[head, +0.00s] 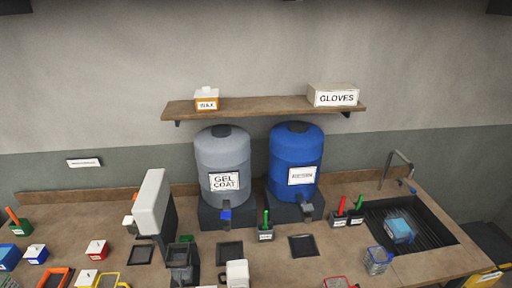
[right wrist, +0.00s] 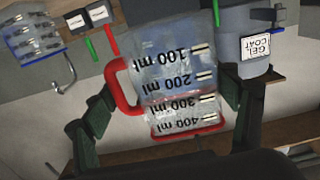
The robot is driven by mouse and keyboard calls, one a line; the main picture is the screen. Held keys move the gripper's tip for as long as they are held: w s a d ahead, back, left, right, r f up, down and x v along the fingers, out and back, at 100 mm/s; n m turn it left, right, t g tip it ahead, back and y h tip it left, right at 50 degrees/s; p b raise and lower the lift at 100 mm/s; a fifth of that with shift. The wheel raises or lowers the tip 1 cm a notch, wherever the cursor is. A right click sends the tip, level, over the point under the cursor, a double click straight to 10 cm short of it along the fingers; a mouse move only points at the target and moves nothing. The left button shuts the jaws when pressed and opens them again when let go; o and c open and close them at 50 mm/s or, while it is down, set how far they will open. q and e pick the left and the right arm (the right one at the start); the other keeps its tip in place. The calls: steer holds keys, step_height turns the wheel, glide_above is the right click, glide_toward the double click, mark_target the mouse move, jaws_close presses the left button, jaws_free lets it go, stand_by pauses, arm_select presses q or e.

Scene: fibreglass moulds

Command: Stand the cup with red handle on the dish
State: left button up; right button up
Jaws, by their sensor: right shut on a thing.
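The cup with red handle (right wrist: 178,85) fills the middle of the right wrist view. It is clear, with a red rim and black millilitre marks that read upside down there. My right gripper (right wrist: 165,108) is shut on it, one dark finger at each side. In the head view a red rim (head: 338,283) shows at the bottom edge; I cannot tell whether it is this cup. Dark flat squares lie on the bench, one in the middle (head: 230,253) and one further right (head: 303,246); I cannot tell which thing is the dish. My left gripper is not in view.
A grey gel coat tank (head: 223,160) and a blue tank (head: 295,155) stand at the back under a shelf (head: 265,107). At right are a blue-rimmed clear cup (head: 378,260) and a sink (head: 440,235) holding a blue thing. Small boxes crowd the left.

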arm_select(q)
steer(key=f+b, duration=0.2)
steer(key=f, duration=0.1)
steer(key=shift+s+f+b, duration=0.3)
steer(key=shift+b, duration=0.1)
arm_select(e)
steer(key=s+a+h, duration=0.1)
steer(key=s+a, duration=0.2)
steer(key=a, duration=0.6)
steer(key=shift+s+f+m, duration=0.25)
steer(key=shift+s+m, duration=0.1)
steer(key=shift+m, duration=0.05)
steer(key=shift+d, duration=0.1)
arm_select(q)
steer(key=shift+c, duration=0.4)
